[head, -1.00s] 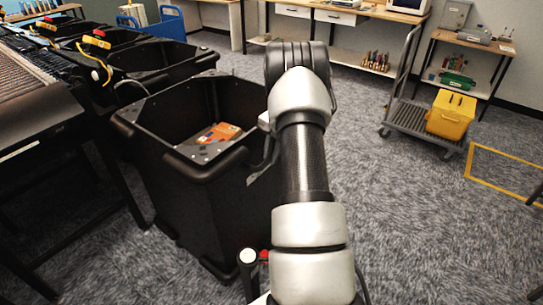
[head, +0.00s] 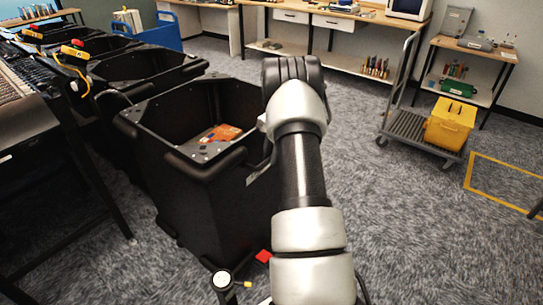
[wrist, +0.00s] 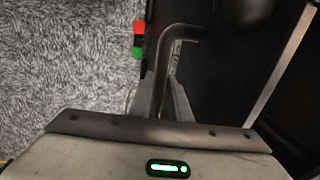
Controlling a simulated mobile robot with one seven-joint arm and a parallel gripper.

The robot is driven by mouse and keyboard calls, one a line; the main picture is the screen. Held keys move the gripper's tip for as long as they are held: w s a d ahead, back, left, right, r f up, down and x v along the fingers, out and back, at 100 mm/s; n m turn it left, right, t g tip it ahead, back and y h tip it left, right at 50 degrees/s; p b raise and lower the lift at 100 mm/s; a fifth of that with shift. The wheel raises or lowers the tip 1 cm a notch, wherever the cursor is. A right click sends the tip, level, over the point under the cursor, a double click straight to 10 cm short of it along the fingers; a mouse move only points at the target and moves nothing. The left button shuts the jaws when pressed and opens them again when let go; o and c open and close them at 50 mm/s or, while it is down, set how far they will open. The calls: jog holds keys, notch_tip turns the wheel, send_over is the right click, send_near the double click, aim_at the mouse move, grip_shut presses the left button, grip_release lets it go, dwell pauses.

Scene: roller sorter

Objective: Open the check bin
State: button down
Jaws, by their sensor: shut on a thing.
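A tall black bin (head: 185,205) with an open top stands left of my arm in the head view. I take it for the check bin, but no readable label shows. An orange item (head: 222,133) lies inside it. In the wrist view, a dark bent bar handle (wrist: 172,45) stands out from a black panel (wrist: 225,75). My gripper (wrist: 166,90) is shut on this handle, one finger on each side. In the head view my arm hides most of the gripper, which is at the bin's right side.
More black bins (head: 150,66) stand in a row behind, beside a roller conveyor (head: 12,85). A trolley (head: 408,127) with a yellow box (head: 450,122) is at the right. Carpet is clear around my arm's right side.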

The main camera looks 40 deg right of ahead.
jog(key=shift+d, duration=0.1)
jog(key=c, duration=1.6)
grip_release()
jog(key=shift+c, duration=0.2)
jog(key=s+r+p, duration=0.2)
jog(key=s+r, duration=0.1)
jog(key=r, duration=1.4)
jog(key=shift+s+d, duration=0.15)
jog(key=shift+d, duration=0.3)
jog(key=shift+s, duration=0.15)
